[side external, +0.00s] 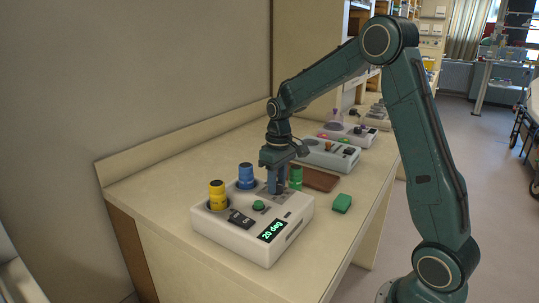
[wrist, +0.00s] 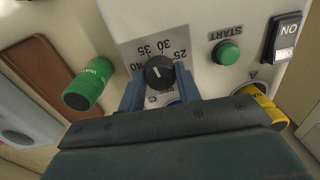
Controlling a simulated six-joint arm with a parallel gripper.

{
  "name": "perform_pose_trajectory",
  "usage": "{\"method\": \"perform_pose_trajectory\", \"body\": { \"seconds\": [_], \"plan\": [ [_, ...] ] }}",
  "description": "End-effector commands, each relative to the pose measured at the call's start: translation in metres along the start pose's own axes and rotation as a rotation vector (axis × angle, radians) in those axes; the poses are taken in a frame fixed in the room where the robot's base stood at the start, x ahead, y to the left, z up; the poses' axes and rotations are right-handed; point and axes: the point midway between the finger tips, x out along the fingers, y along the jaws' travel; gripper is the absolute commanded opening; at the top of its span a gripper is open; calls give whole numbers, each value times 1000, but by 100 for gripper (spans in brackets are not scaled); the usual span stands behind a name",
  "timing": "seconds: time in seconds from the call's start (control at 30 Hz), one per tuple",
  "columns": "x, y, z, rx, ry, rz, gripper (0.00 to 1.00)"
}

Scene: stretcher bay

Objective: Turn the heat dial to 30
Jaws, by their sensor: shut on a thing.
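The heat dial (wrist: 158,72) is a black round knob on a pale scale plate; 25, 30, 35 and 40 are readable around it in the wrist view. A white mark shows on the knob, but I cannot tell which number it points to. My gripper (wrist: 159,84) has its blue fingers on either side of the dial and is shut on it. In the side view my gripper (side external: 276,186) points down at the white device (side external: 225,235), hiding the dial. The device's display (side external: 271,231) reads 20 deg.
A yellow vial (side external: 217,196) and a blue vial (side external: 246,176) stand in the device. A green START button (side external: 259,205) and an ON switch (side external: 241,219) are near. A green vial (side external: 296,177), brown tray (side external: 318,179) and green block (side external: 342,203) lie beyond or beside it.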

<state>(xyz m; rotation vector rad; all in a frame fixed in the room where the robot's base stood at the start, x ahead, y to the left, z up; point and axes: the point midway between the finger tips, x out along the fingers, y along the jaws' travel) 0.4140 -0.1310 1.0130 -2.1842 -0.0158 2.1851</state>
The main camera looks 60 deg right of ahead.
Motion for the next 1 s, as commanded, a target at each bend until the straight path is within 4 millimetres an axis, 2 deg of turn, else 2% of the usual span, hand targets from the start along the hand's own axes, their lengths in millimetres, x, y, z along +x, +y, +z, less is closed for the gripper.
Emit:
{"method": "perform_pose_trajectory", "body": {
  "seconds": [0.6, 1.0],
  "plan": [
    [-1, 0, 0, 472, 24, 0, 11],
    [-1, 0, 0, 561, 30, 0, 11]
  ]
}}
